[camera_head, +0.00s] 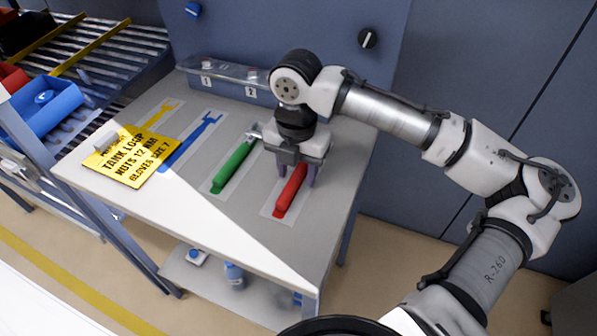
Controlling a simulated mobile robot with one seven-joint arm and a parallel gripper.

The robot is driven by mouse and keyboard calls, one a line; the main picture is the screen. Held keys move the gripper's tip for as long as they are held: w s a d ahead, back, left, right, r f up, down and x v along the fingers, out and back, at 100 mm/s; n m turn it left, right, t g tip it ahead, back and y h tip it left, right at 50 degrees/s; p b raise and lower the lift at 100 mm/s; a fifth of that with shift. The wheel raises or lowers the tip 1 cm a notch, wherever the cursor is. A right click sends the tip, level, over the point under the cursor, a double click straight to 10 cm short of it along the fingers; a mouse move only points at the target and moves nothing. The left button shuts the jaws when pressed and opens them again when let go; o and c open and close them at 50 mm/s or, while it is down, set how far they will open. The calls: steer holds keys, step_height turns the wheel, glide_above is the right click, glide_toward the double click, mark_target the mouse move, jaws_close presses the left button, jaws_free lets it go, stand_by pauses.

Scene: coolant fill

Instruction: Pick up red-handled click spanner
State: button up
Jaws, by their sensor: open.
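The red-handled click spanner (289,193) lies on a pale mat on the table at the right end of a row of spanners. Its red handle points toward the near edge; its head is hidden under my gripper. My gripper (294,178) is open, pointing down over the upper part of the red handle, with a finger on either side. I cannot tell how far above the table the fingertips are, or whether they touch the handle.
A green-handled spanner (234,168) lies just left of my gripper. A yellow sign (133,158) lies at the table's left. A blue bin (45,108) sits on the left rack. The table's near right is clear.

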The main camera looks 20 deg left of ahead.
jaws_close()
steer(key=shift+r, duration=0.15)
